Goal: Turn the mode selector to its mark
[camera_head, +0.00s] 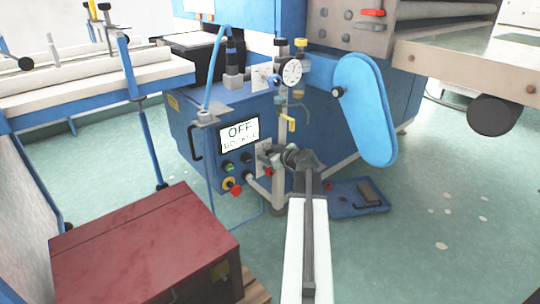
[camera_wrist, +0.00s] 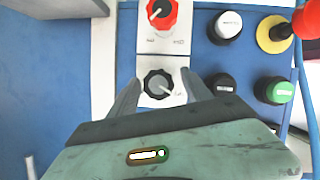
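A black knob with a grey centre (camera_wrist: 158,86) sits on a white plate (camera_wrist: 147,58) in the wrist view. Its pale pointer line slants to the lower right, toward small lettering. A red knob (camera_wrist: 158,14) with its own lettering sits above it on the same plate. I see no label that says which is the mode selector. My gripper (camera_wrist: 160,90) is open, with one finger on each side of the black knob and small gaps showing. In the head view my gripper (camera_head: 277,158) is at the panel and hides much of the knob plate. Contact cannot be told.
Beside the plate are black (camera_wrist: 221,86), white (camera_wrist: 226,26) and green (camera_wrist: 279,90) buttons and a red button on a yellow ring (camera_wrist: 275,34). A display (camera_head: 239,134) reads OFF on its top line. A blue pedal (camera_head: 345,198) and dark red box (camera_head: 145,250) stand nearby.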

